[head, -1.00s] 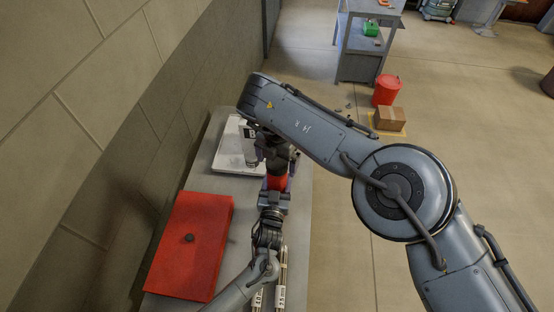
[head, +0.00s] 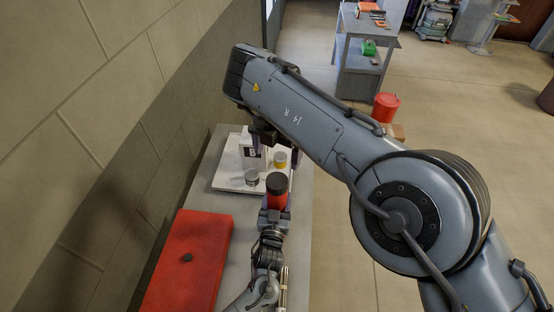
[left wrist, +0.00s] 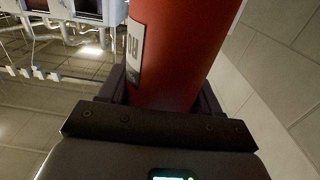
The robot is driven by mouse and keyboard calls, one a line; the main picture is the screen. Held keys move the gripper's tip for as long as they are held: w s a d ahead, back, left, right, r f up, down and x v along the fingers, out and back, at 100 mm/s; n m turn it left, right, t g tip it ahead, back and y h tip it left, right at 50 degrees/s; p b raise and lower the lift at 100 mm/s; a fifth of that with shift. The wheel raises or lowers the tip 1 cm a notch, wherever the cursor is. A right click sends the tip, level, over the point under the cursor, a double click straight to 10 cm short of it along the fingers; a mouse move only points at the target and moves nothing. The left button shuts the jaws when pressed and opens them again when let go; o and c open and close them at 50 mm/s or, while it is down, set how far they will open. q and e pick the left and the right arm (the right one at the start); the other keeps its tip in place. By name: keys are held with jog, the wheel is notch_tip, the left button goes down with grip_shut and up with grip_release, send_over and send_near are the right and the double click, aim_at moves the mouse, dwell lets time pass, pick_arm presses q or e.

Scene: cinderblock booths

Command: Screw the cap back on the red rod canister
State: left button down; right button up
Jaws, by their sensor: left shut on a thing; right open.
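The red canister (head: 277,200) stands upright above the bench, with a black cap (head: 276,182) on its top. I cannot tell how tightly the cap sits. My left gripper (head: 274,215) is shut on the canister's lower part. In the left wrist view the red canister (left wrist: 177,50) rises between the fingers, with part of a pale label showing. My right gripper (head: 279,147) is open, beyond and apart from the canister, above the white tray. It is partly hidden by my right forearm.
A red case (head: 190,250) lies at the bench's left.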

dwell(0.3)
pick_arm(q)
jog(key=shift+c, duration=0.7)
grip_release()
jog(key=shift+s, duration=0.1)
jog(key=s+a, duration=0.1)
jog(key=s, duration=0.9)
jog(key=shift+s+a, duration=0.25)
jog(key=shift+s, duration=0.05)
